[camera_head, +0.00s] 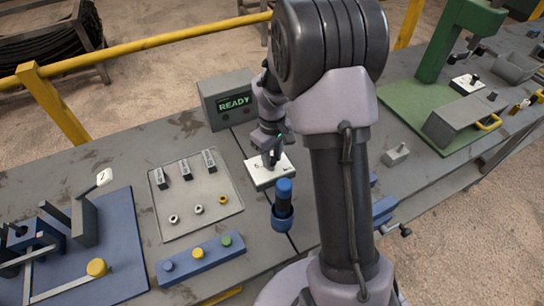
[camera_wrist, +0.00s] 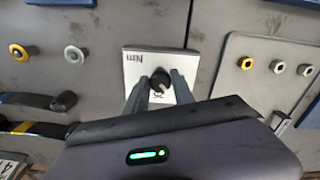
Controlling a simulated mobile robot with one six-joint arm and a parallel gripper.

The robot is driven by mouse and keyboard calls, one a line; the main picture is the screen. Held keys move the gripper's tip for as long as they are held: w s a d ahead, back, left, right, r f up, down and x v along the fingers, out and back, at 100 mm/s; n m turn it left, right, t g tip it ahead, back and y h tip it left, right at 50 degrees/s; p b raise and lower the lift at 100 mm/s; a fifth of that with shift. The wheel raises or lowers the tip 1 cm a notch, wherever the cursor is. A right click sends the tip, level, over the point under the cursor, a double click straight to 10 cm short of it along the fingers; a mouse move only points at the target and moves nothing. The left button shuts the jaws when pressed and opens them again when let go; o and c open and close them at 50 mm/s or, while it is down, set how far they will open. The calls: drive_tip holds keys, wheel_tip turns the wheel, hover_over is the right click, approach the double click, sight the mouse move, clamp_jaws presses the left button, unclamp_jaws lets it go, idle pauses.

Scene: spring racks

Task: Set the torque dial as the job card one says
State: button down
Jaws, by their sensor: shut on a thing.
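The torque dial is a black knob (camera_wrist: 160,80) on a white plate (camera_wrist: 134,66); the plate also shows in the head view (camera_head: 262,181). My gripper (camera_wrist: 159,88) has its fingers on both sides of the knob and is shut on it. In the head view my gripper (camera_head: 270,158) comes down onto the plate, and its fingers hide most of the knob. Marks on the plate are too small to read.
A grey box (camera_head: 228,100) behind the plate displays READY. A blue cylindrical tool (camera_head: 284,193) stands close in front. A blue button box (camera_head: 197,258) and green press (camera_head: 450,50) flank the area.

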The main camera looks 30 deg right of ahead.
drive_tip(key=m, duration=0.5)
drive_tip(key=m+b, duration=0.1)
drive_tip(key=m, duration=0.3)
drive_tip(key=shift+a+m, duration=0.1)
drive_tip(key=shift+m, duration=0.3)
drive_tip(key=m+b, duration=0.1)
drive_tip(key=m, duration=0.3)
drive_tip(key=shift+w+m, duration=0.1)
drive_tip(key=shift+m, duration=0.2)
drive_tip(key=shift+a+m+b, duration=0.1)
drive_tip(key=shift+m+b, duration=0.5)
drive_tip(key=shift+m, duration=1.6)
drive_tip(key=c, duration=1.1)
unclamp_jaws()
drive_tip(key=shift+o, duration=0.2)
